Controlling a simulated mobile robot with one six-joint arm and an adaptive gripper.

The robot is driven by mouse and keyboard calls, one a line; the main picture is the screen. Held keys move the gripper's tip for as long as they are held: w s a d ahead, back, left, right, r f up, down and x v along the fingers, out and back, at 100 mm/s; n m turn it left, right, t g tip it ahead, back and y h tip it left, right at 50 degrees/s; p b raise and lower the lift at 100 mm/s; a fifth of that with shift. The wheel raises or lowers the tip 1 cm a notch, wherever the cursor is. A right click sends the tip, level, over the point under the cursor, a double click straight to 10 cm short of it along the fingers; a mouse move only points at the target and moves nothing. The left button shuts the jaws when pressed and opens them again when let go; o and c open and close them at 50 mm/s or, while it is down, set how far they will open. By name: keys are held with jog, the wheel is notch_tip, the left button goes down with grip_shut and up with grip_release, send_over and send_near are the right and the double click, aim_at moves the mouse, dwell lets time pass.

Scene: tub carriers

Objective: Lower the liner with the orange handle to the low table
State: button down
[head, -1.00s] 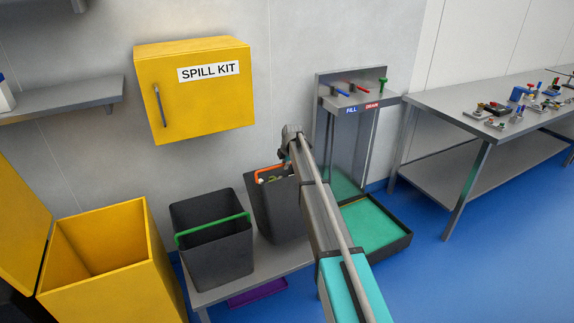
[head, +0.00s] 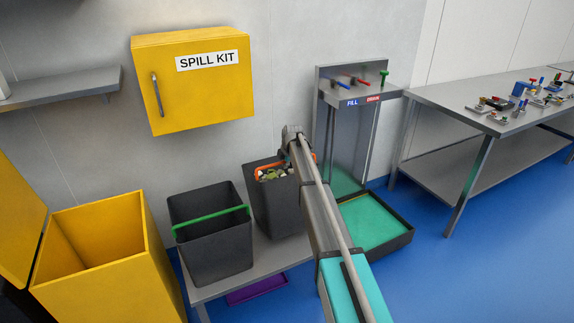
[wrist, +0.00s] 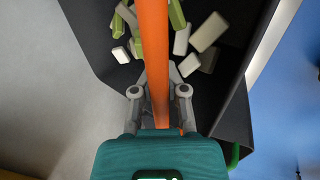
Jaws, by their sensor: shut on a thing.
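The liner with the orange handle is a dark grey tub (head: 277,212) at the middle of the head view, partly hidden by my arm. Its orange handle (head: 270,171) is raised, and it also crosses the wrist view (wrist: 154,40). Several green and pale blocks (wrist: 190,42) lie inside the liner. My gripper (wrist: 158,88) is shut on the orange handle, above the liner's mouth. The low table (head: 240,268) is a grey top under and around the liner. I cannot tell whether the liner's base touches it.
A dark tub with a green handle (head: 210,240) stands on the low table, left of the liner. A yellow open bin (head: 105,265) is at the lower left. A fill-and-drain stand (head: 357,96) with a teal-floored tray (head: 375,225) is right. A yellow spill kit cabinet (head: 195,90) hangs above.

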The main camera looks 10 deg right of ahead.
dwell(0.4)
jog(key=c, duration=0.6)
grip_release()
notch_tip(320, 180, up, 16)
jog(key=p, duration=1.6)
jog(key=shift+s, duration=0.1)
jog(key=shift+f, duration=0.25)
jog(key=shift+f+b, duration=3.1)
jog(key=shift+b, duration=0.25)
jog(key=shift+r, duration=0.2)
